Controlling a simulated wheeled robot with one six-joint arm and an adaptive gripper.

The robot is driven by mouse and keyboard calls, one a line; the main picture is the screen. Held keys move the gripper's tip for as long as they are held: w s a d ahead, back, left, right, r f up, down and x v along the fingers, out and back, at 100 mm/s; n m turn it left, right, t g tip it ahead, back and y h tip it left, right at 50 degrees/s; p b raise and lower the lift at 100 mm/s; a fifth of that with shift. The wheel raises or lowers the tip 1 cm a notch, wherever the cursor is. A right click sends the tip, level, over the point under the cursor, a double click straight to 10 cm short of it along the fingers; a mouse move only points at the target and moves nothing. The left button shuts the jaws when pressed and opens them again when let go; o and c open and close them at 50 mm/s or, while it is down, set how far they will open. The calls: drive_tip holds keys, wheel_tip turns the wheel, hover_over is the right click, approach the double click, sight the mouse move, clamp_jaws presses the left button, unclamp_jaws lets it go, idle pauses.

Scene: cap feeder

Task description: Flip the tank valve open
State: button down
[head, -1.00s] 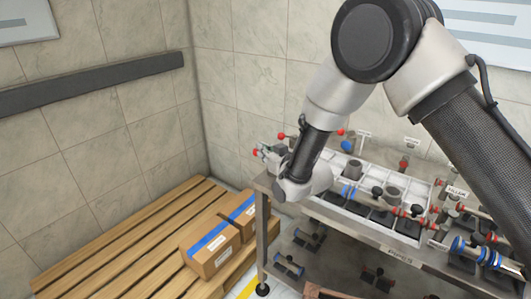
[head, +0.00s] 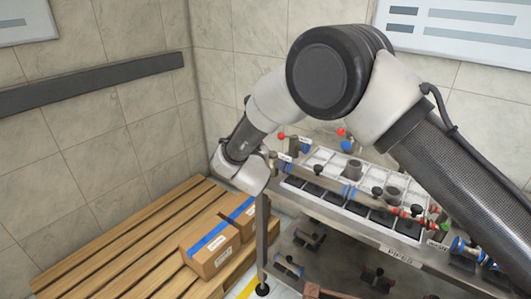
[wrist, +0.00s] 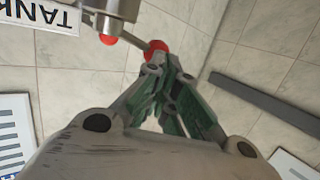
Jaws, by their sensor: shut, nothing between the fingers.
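In the wrist view a thin metal lever with a red ball knob (wrist: 158,46) sticks out from a grey valve body (wrist: 112,10). A white label reading "TANK" (wrist: 45,14) is beside the valve. My gripper (wrist: 160,70) is shut and empty. Its fingertips overlap the lower edge of the red knob in the picture; I cannot tell whether they touch it. In the head view my wrist hides the fingers. A red lever knob (head: 281,136) shows at the bench's back left there; I cannot tell whether it is the same one.
The bench (head: 380,232) carries a white compartment tray (head: 330,157), pipes and other valves. A lower shelf holds dark fittings (head: 287,266). Cardboard boxes (head: 208,262) sit on a wooden pallet (head: 130,235) at left. A grey wall rail (wrist: 270,115) runs behind.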

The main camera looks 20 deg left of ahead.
drive_tip(key=shift+w+a, duration=0.1)
drive_tip(key=shift+w, duration=0.6)
idle(0.4)
